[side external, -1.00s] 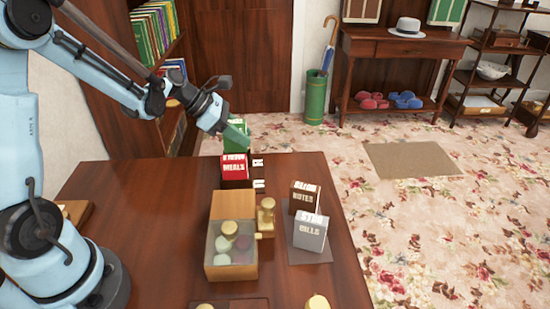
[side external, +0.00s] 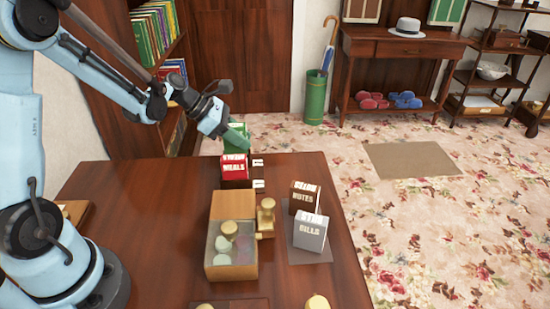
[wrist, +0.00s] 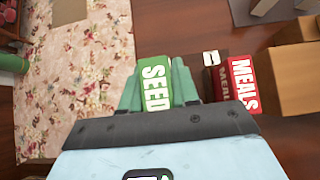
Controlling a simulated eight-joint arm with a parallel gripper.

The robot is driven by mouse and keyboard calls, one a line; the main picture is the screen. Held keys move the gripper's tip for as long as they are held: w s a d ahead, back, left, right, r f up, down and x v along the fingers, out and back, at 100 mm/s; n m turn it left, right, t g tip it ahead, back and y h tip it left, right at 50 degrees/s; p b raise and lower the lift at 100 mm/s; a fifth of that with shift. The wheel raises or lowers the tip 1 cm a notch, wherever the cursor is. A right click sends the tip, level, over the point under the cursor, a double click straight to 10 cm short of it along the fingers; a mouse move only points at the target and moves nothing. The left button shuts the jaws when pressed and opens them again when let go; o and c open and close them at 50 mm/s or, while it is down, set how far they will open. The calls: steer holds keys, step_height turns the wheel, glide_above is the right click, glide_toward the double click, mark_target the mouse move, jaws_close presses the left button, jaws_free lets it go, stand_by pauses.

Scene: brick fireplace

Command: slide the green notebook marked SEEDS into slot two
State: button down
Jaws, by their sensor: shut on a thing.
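The green notebook (side external: 236,143), with SEED legible on it in the wrist view (wrist: 156,88), is held upright between the teal fingers of my gripper (side external: 234,133). The gripper is shut on it, with a finger on each side in the wrist view (wrist: 158,72). The notebook is at the table's far edge, just behind the red MEALS notebook (side external: 235,173). White slot labels (side external: 257,162) show right of the red notebook, with the writing too small to read. The notebook's lower part is hidden behind the red one, so I cannot tell whether it is in a slot.
A wooden box (side external: 220,203) with rounded stones stands nearer on the table, beside a brass weight (side external: 266,215). A brown NOTES notebook (side external: 305,197) and a grey BILLS notebook (side external: 311,234) stand on a dark mat (side external: 307,256) at right. The table's left middle is clear.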

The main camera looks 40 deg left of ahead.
steer(key=shift+f, duration=1.05)
steer(key=c, duration=0.8)
jaws_free()
steer(key=v, duration=1.2)
steer(key=s+d+m+y, duration=0.2)
steer(key=s+d+m, duration=0.1)
steer(key=m, duration=0.6)
steer(key=s+d+r+m+y, duration=0.1)
steer(key=s+d+m+y, duration=0.1)
steer(key=m, duration=0.7)
steer(key=s+d+m+y, duration=0.2)
steer(key=s+d+m, duration=0.2)
steer(key=m, duration=0.5)
steer(key=shift+s+d+r+t, duration=0.1)
steer(key=shift+d+r+t, duration=0.1)
steer(key=shift+d, duration=0.45)
steer(key=shift+d+r+t, duration=0.15)
steer(key=shift+d+t, duration=0.05)
steer(key=shift+d, duration=0.4)
